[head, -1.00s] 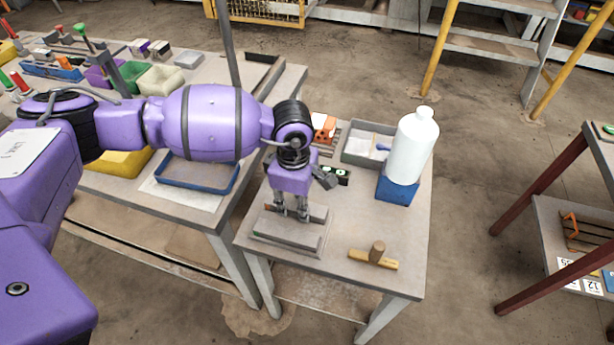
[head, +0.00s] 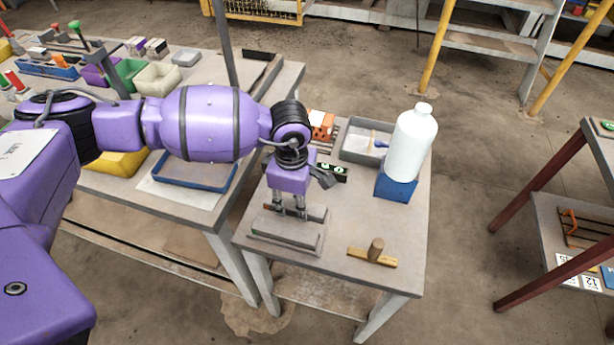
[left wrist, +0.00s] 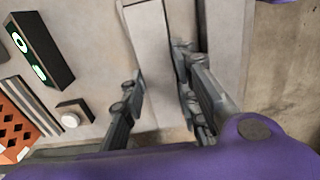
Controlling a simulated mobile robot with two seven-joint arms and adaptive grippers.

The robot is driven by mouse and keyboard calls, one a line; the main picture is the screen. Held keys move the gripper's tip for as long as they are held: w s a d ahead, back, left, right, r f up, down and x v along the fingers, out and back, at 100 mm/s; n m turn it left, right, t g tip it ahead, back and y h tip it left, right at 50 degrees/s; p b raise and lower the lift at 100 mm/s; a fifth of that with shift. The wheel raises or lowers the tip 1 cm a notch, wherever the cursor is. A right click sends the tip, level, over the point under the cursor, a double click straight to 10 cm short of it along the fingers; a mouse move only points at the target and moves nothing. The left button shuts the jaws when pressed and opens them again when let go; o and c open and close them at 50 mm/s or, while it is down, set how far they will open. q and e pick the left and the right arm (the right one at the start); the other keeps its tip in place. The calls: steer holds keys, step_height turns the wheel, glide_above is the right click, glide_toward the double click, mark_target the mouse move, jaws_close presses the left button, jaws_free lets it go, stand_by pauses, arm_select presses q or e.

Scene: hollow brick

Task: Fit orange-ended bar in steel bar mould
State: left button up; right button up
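My left gripper (head: 288,212) points down over the steel bar mould (head: 312,243), a grey block with a long channel on the small table. In the left wrist view its two fingers (left wrist: 160,68) stand apart, one on each side of a long grey bar-like piece (left wrist: 152,60). I cannot tell whether they press on it or whether it is the bar or part of the mould. My right gripper is not in view.

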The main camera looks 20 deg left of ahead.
arm_select(q)
steer(key=o, duration=0.5)
steer(key=shift+c, duration=0.2)
steer(key=shift+r, duration=0.15)
step_height(320, 180, up, 12)
stand_by(0.5)
